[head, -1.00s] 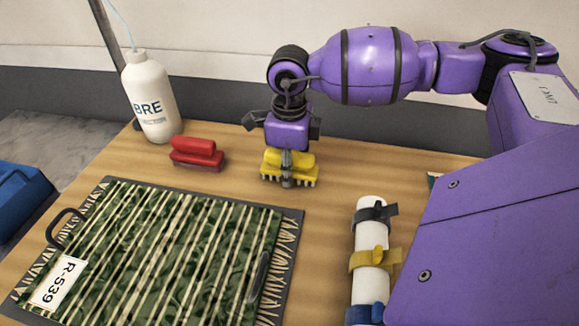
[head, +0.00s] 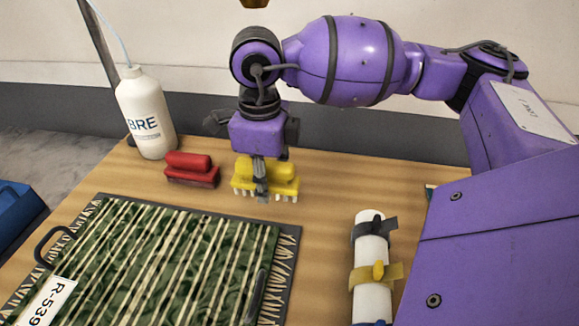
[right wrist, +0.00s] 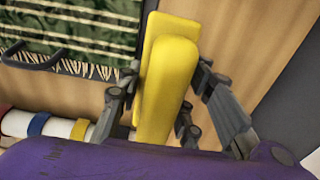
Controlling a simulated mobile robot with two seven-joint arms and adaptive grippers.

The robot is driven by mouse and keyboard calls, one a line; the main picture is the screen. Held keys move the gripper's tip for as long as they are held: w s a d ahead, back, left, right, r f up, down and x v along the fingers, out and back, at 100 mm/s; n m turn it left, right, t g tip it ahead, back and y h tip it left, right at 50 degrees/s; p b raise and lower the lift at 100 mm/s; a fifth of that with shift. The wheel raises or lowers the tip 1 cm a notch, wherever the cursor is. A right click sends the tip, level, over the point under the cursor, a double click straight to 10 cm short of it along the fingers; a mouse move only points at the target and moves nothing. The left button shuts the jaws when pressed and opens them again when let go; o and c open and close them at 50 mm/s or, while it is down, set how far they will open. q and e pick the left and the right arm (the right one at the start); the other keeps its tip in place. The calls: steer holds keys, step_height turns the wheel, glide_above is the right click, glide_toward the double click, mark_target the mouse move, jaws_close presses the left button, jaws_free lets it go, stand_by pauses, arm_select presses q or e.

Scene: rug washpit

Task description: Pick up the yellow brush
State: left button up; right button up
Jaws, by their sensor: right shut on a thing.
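The yellow brush (head: 281,177) has a yellow handle and block with pale bristles below. My right gripper (head: 261,180) is shut on it, with a finger across its near side in the head view. In the right wrist view the yellow brush (right wrist: 168,75) lies between the two fingers of my right gripper (right wrist: 160,112). The brush appears close above the wooden table; I cannot tell for sure whether its bristles touch it. My left gripper is not in view.
A red brush (head: 192,168) and a white bottle (head: 146,112) stand to the left. A green striped rug (head: 160,255) on a dark tray lies in front. A white roll with straps (head: 369,255) lies at right. The table (head: 325,185) between is clear.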

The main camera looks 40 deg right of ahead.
steer(key=s+a, duration=0.1)
steer(key=a, duration=0.2)
steer(key=s+a, duration=0.1)
steer(key=a, duration=0.3)
steer(key=s+a, duration=0.1)
steer(key=a, duration=0.2)
steer(key=shift+s+a+b, duration=0.2)
steer(key=shift+s+b, duration=0.05)
steer(key=shift+b, duration=0.1)
steer(key=o, duration=0.6)
steer(key=shift+r, duration=0.15)
steer(key=c, duration=0.3)
